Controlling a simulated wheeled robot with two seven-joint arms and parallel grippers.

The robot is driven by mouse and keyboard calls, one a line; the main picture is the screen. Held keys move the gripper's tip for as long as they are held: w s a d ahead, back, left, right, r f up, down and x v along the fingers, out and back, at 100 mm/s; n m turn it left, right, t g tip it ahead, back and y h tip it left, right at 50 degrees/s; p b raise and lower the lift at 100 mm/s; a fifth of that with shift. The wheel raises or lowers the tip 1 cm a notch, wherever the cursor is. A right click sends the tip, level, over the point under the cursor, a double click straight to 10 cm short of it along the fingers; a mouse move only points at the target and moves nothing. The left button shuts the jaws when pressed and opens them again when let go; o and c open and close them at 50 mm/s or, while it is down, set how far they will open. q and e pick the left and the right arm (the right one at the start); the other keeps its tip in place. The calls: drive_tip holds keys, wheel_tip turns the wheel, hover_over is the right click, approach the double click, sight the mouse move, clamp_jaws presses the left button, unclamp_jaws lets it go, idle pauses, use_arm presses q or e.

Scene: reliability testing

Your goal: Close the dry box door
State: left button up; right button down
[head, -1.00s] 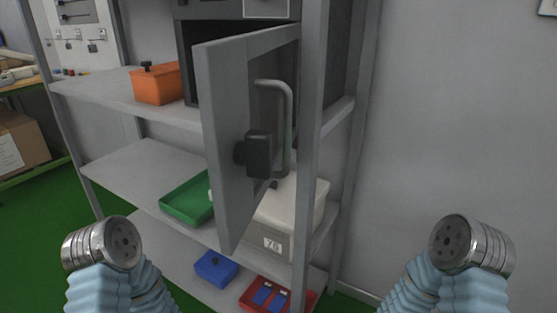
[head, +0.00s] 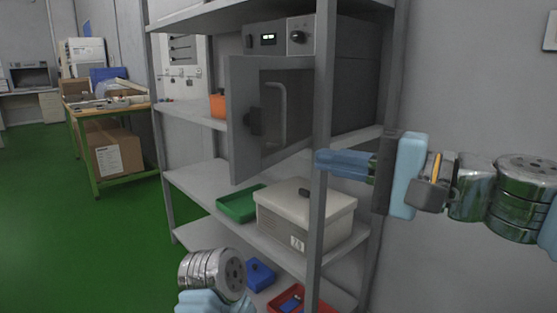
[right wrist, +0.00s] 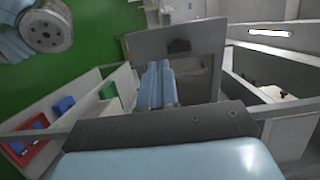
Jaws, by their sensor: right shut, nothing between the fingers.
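The dry box (head: 345,85) is a dark grey cabinet on a shelf, with a small lit display on its front. Its grey door (head: 240,90) stands wide open, swung out toward me, with a bar handle (head: 280,115) and a black latch (head: 254,122). My right gripper (head: 322,162) is shut and empty, its blue fingers pointing left by the front shelf post, right of the door and below the box. In the right wrist view the fingers (right wrist: 157,85) point toward the door (right wrist: 170,38), apparently apart from it. My left arm's end shows low in the head view; its gripper fingers are out of view.
The shelf's front post (head: 322,130) stands close to my right fingers. A lidded beige box (head: 305,210) and green tray (head: 240,205) sit on the shelf below, with blue and red bins lower. Green floor is open at left.

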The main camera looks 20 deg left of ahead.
sight(236, 141)
drive_tip(key=a+p, duration=0.1)
drive_tip(key=a, duration=0.3)
drive_tip(key=w+a+p, duration=0.1)
drive_tip(key=a, duration=0.3)
drive_tip(key=a+p, duration=0.1)
drive_tip(key=a, duration=0.4)
drive_tip(key=shift+w+a+r, duration=0.1)
drive_tip(key=shift+w+r, duration=0.1)
drive_tip(key=shift+w, duration=0.05)
drive_tip(key=shift+w+a, duration=0.1)
drive_tip(key=shift+a, duration=0.25)
